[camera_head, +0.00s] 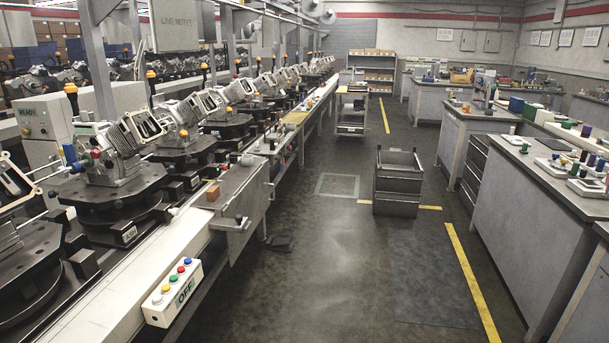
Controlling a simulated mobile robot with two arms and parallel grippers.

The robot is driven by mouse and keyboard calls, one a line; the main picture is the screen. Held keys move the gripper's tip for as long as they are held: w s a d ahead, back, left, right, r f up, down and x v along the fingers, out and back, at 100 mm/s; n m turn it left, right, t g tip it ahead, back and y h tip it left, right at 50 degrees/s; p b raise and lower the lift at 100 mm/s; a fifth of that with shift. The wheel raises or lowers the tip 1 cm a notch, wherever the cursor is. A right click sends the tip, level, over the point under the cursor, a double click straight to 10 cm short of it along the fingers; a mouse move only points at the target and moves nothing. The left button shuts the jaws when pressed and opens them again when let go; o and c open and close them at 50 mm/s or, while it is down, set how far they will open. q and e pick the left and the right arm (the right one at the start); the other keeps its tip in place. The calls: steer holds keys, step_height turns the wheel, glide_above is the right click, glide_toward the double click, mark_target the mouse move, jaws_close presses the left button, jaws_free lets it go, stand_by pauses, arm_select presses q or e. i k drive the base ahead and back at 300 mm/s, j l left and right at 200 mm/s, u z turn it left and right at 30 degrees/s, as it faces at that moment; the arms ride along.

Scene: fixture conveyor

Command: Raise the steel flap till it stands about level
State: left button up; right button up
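The steel flap (252,214) is a plain grey panel at the side of the conveyor line, left of the picture's middle. It appears to hang down, with its face toward the aisle and its upper edge beside a flat grey ledge (238,186). A small dark knob with a short bar (239,219) shows at its near upper corner. I cannot make out its hinge. Neither of my grippers is in view.
A small brown block (213,193) lies on the ledge's near end. A white button box (172,292) marked OFF is nearer on the conveyor edge. A dark pedal (279,243) lies on the floor close by. A grey bin (398,182) stands across the open aisle.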

mark_target(253, 200)
steer(key=i, duration=2.2)
